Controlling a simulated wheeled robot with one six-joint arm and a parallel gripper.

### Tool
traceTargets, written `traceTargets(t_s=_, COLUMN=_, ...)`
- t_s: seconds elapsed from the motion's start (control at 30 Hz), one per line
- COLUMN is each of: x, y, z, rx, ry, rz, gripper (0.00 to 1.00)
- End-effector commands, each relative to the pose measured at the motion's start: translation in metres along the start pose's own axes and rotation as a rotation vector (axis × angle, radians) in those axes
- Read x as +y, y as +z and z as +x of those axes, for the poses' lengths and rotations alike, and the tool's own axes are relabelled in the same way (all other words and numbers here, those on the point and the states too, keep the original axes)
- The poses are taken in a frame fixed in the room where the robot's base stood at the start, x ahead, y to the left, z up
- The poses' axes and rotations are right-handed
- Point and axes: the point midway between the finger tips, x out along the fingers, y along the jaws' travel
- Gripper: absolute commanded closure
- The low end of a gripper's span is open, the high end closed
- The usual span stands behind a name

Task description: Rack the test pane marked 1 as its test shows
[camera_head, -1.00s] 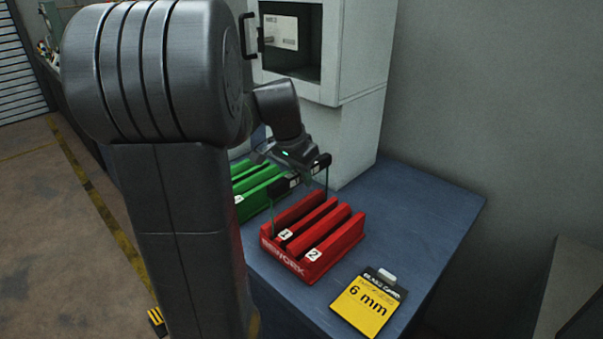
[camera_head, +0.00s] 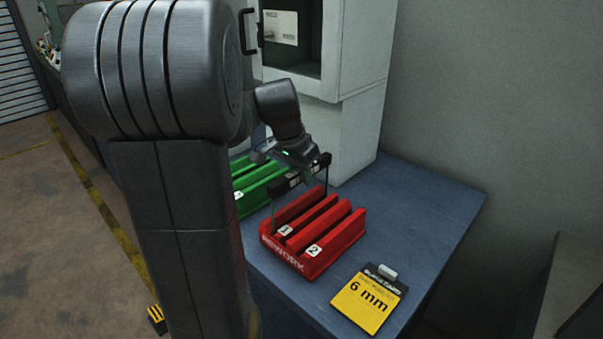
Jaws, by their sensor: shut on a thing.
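My gripper (camera_head: 306,168) is shut on the clear test pane by its dark top bar (camera_head: 281,188). The pane hangs upright at the red REWORK rack (camera_head: 351,237), close to the side of the slot marked 1. Its thin side edges run down to the rack. I cannot tell whether its lower edge is inside a slot or just above it. The rack has slots marked 1 and 2. A green rack (camera_head: 253,189) stands behind it, partly hidden by my arm.
A pale grey cabinet (camera_head: 358,115) with an open compartment stands behind the racks. The blue bench top (camera_head: 428,215) is clear to the right of the red rack. My arm covers much of the left of the view. A grey wall bounds the right.

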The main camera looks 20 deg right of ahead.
Motion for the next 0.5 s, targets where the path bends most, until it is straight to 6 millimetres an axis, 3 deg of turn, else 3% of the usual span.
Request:
traceTargets(t_s=0.13, x=0.0000, y=-0.0001, z=-0.0003, rx=0.000, ry=0.000, rz=0.000, gripper=1.00)
traceTargets(t_s=0.17, x=0.0000, y=-0.0001, z=-0.0003, rx=0.000, ry=0.000, rz=0.000, gripper=0.76)
traceTargets(t_s=0.27, x=0.0000, y=0.0000, z=-0.0001, rx=0.000, ry=0.000, rz=0.000, gripper=0.57)
traceTargets(t_s=0.5, x=0.0002, y=0.0008, z=0.0010, rx=-0.003, ry=0.001, rz=0.000, gripper=0.55)
